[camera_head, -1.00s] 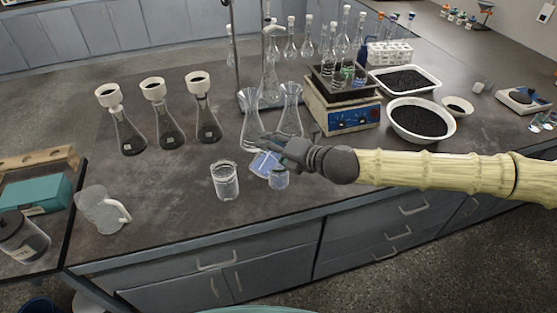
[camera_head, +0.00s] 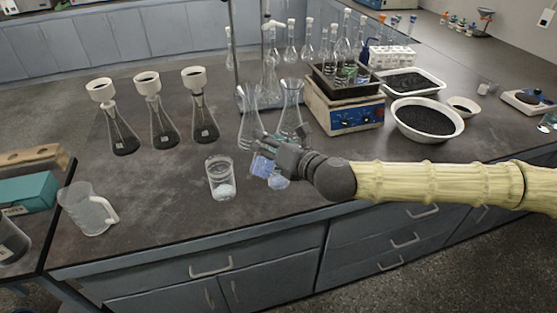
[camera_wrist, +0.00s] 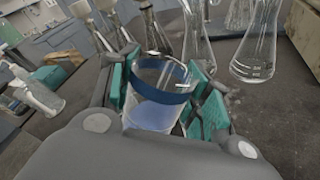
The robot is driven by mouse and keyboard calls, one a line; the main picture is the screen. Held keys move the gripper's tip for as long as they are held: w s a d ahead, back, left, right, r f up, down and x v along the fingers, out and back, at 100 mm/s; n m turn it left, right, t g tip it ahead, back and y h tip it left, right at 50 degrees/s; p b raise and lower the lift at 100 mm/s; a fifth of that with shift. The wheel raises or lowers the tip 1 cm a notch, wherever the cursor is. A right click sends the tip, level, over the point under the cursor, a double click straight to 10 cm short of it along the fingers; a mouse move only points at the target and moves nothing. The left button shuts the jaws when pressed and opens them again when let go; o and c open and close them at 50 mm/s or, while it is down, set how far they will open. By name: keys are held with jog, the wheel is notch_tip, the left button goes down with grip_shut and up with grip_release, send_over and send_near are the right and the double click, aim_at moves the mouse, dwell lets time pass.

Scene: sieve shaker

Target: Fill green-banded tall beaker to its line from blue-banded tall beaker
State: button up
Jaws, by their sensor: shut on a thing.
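My gripper (camera_head: 272,155) is shut on the blue-banded beaker (camera_head: 262,167), held tilted near the front of the bench. In the wrist view the beaker (camera_wrist: 158,95) sits between the green finger pads, with a dark blue band near its rim and pale bluish liquid inside. A clear glass beaker (camera_head: 221,178) stands upright on the bench just left of my gripper, apart from it, with something whitish low inside; I cannot make out a green band or a line on it. A small glass shape (camera_head: 279,182) shows below my gripper, partly hidden by it.
Two clear conical flasks (camera_head: 290,112) stand right behind my gripper. Several funnel-topped flasks (camera_head: 163,125) stand back left, and a clear jug (camera_head: 88,208) at front left. A blue-fronted device (camera_head: 345,115) and a white bowl of black grains (camera_head: 427,120) are at right. The left middle bench is clear.

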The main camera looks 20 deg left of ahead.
aim_at(266, 169)
jog(key=shift+s+a+f+n+t+b, duration=0.3)
jog(key=shift+s+n+b, duration=0.25)
jog(key=shift+b, duration=0.45)
jog(key=shift+s+a+f+n+t+b, duration=0.15)
jog(key=shift+s+f+n+b, duration=0.3)
jog(key=shift+b, duration=0.55)
jog(key=shift+s+f+n+t+y+b, duration=0.35)
jog(key=shift+s+f+n+b, duration=0.15)
jog(key=shift+b, duration=0.45)
jog(key=shift+s+a+f+n+b, duration=0.15)
jog(key=shift+s+f+n+b, duration=0.3)
jog(key=shift+b, duration=0.5)
jog(key=shift+n+t+y, duration=0.35)
jog(key=shift+n+t, duration=0.05)
jog(key=shift+n, duration=0.45)
jog(key=f+b, duration=0.2)
jog(key=s+f+b, duration=0.1)
jog(key=f+b, duration=0.1)
jog(key=b, duration=0.1)
jog(key=shift+a+f, duration=0.2)
jog(key=shift+f, duration=0.1)
